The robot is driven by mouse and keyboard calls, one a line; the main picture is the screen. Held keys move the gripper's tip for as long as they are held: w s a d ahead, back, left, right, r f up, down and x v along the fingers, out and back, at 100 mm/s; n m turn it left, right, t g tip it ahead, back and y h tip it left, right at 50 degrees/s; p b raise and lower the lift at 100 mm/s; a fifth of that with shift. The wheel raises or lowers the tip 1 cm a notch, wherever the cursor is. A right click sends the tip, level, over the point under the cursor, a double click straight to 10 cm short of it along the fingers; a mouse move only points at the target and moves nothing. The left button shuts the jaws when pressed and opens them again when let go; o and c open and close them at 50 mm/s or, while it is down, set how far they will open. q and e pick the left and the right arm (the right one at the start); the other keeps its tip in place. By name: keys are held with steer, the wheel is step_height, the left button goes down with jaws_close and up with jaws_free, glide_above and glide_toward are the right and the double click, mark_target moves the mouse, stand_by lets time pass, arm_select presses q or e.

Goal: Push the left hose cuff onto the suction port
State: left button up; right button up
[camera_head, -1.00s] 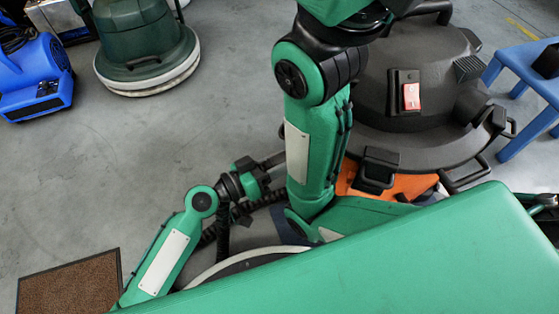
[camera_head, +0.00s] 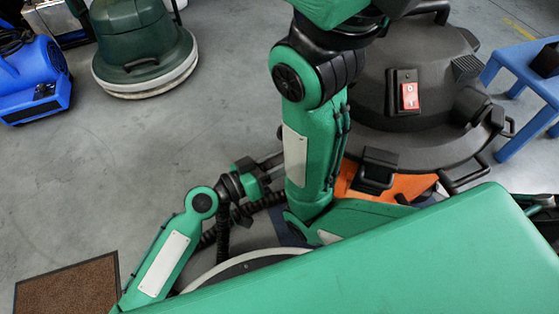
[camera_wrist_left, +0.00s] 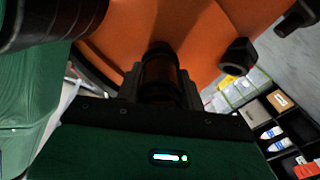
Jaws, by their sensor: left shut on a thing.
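In the left wrist view my left gripper (camera_wrist_left: 160,84) is shut on a dark cuff (camera_wrist_left: 161,66), which sits between its two black fingers. The cuff's far end lies in front of or against the orange tank (camera_wrist_left: 205,30). It is too dark there to tell whether it is around the suction port or only close to it. In the head view the vacuum shows its black lid (camera_head: 428,70) and part of its orange tank (camera_head: 345,180). My green arm covers the cuff and port side there. My right gripper is not in view.
A black ribbed hose (camera_head: 224,232) runs beside my arm. A black knob-like part (camera_wrist_left: 238,56) juts from the tank. A blue stool (camera_head: 520,75) stands right of the vacuum. A floor machine (camera_head: 140,45), a blue blower (camera_head: 35,80) and a brown mat (camera_head: 70,285) are at left. The floor between is clear.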

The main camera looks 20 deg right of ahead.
arm_select(q)
steer(key=o, duration=1.3)
steer(key=shift+c, duration=0.2)
steer(key=p+v, duration=0.2)
steer(key=v, duration=1.1)
steer(key=shift+a, duration=0.35)
steer(key=shift+s+a, duration=0.1)
